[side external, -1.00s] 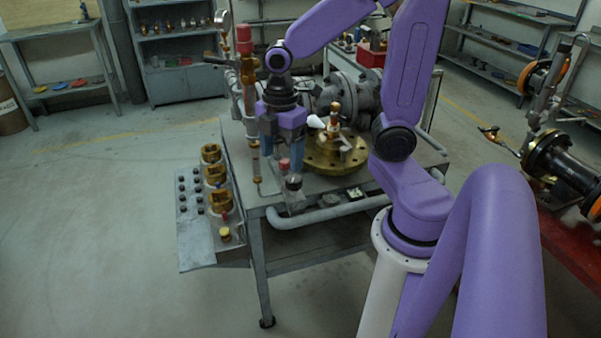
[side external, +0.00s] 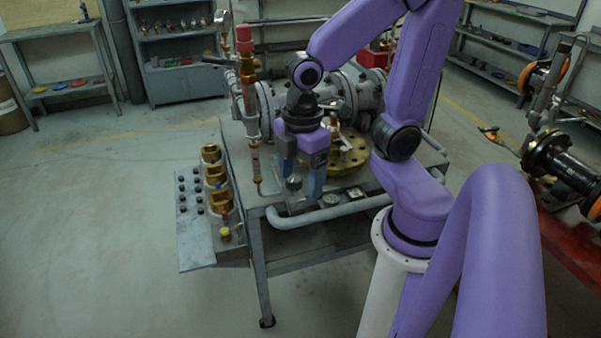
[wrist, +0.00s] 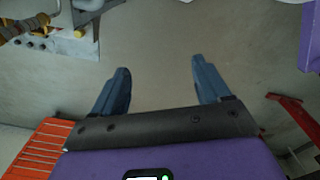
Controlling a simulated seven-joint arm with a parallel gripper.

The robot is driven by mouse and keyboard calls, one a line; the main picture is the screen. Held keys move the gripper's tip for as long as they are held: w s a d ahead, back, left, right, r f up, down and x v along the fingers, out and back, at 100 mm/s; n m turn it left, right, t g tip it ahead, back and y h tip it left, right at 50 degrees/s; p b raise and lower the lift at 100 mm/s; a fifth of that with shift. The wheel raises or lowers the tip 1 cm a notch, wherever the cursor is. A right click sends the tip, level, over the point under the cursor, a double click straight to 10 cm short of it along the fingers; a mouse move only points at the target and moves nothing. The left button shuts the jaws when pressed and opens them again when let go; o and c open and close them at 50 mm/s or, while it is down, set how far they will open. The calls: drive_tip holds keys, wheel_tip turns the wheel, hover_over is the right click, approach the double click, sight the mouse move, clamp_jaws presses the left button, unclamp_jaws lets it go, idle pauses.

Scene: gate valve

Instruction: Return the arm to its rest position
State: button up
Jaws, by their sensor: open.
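My gripper (side external: 301,190) hangs pointing down from my purple arm, in front of the valve work on the bench. In the wrist view my gripper (wrist: 160,72) has its two blue fingers wide apart, with only bare floor seen between them. The round brass flange (side external: 347,160) of the gate valve sits on the bench behind and right of my gripper, partly hidden by it. The grey valve body and pipe flanges (side external: 368,92) stand farther back.
An upright pipe with a red fitting (side external: 249,48) and gauge rises left of my gripper. The grey bench (side external: 262,205) carries a side panel with brass fittings (side external: 212,172) and dark knobs. Open floor (side external: 100,220) lies to the left. A red stand (side external: 560,240) with piping is at right.

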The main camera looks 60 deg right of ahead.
drive_tip(key=s+a+m, duration=0.1)
drive_tip(key=s, duration=0.5)
drive_tip(key=shift+s+a, duration=0.2)
drive_tip(key=shift+a, duration=0.15)
idle(0.5)
